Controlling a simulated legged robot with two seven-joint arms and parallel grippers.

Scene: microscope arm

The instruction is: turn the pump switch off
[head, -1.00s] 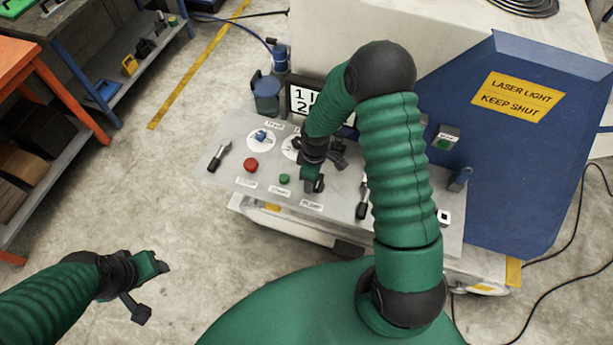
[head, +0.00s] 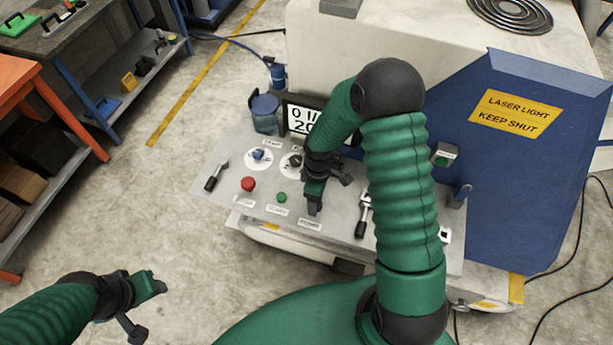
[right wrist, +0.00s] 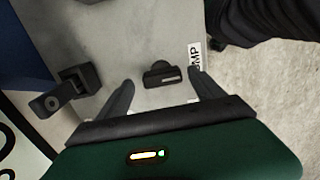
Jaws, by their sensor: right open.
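In the right wrist view, a small dark switch (right wrist: 162,75) stands on the grey panel beside a white label (right wrist: 196,56) whose visible letters read "MP". My right gripper (right wrist: 164,92) is open, its two fingers reaching down on either side of the switch. Contact with the switch cannot be told. In the head view, my right gripper (head: 315,206) is low over the control panel (head: 235,165), just above a front label (head: 310,223), and hides the switch. My left gripper (head: 150,310) is open and empty over the floor at lower left.
Near the right gripper are a green button (head: 281,198), a red button (head: 248,184), a blue-knobbed dial (head: 258,155) and a display (head: 300,118). Black-handled levers stand at the panel's left (head: 216,176) and right of the gripper (head: 363,215). A dark part (right wrist: 70,90) shows in the wrist view.

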